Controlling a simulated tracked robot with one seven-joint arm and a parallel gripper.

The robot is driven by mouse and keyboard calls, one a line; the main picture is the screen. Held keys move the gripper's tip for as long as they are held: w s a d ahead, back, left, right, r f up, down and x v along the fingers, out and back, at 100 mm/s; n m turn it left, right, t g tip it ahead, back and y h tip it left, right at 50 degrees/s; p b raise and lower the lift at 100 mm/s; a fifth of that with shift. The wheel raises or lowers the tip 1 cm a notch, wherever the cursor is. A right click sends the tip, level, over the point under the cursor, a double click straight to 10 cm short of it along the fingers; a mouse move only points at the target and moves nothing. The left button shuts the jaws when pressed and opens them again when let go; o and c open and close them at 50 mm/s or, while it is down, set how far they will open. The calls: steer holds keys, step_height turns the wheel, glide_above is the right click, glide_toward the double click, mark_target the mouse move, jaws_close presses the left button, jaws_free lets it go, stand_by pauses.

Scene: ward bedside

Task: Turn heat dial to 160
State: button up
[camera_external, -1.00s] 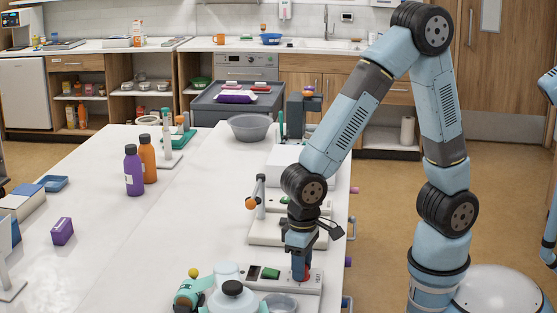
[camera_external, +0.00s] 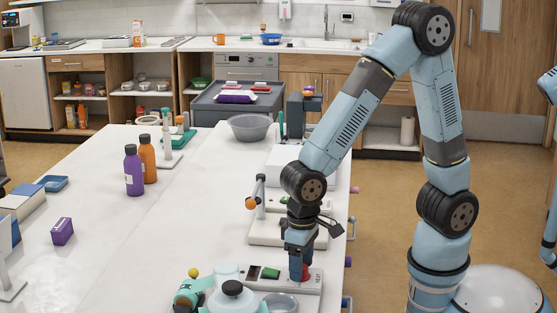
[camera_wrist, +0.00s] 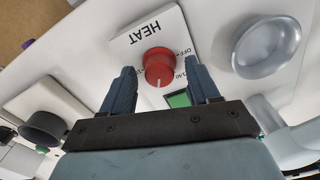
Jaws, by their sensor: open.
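The red heat dial (camera_wrist: 159,66) sits on a white panel (camera_wrist: 125,52) marked HEAT in the wrist view, with a white pointer line on it. OFF and part of a number show beside the dial; the other scale marks are hidden or too small to read. My gripper (camera_wrist: 165,78) is open, with one finger on each side of the dial and a gap visible to each finger. In the external view, my gripper (camera_external: 299,275) points down over the dial at the right end of the panel. A green display (camera_wrist: 178,99) is next to the dial.
In the external view, a white jar with a black knob (camera_external: 232,290) and a teal device (camera_external: 190,293) stand left of the panel. Purple (camera_external: 134,172) and orange (camera_external: 148,160) bottles stand farther back. The table's middle is clear.

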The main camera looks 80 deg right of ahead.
step_height(320, 180, up, 13)
stand_by(0.4)
steer(key=shift+r, duration=0.15)
steer(key=s+d+r+n+t, duration=0.1)
steer(key=s+d+r+t, duration=0.1)
steer(key=d, duration=0.5)
steer(key=s+d+r+n+t, duration=0.1)
steer(key=s+d+r, duration=0.3)
steer(key=s+d, duration=0.3)
steer(key=s+d+r+n+t, duration=0.1)
steer(key=s+d+r+t, duration=0.1)
steer(key=s+d, duration=0.3)
steer(key=d+r, duration=0.1)
steer(key=d, duration=0.3)
steer(key=shift+r+t, duration=0.25)
steer(key=shift+t, duration=0.05)
stand_by(1.9)
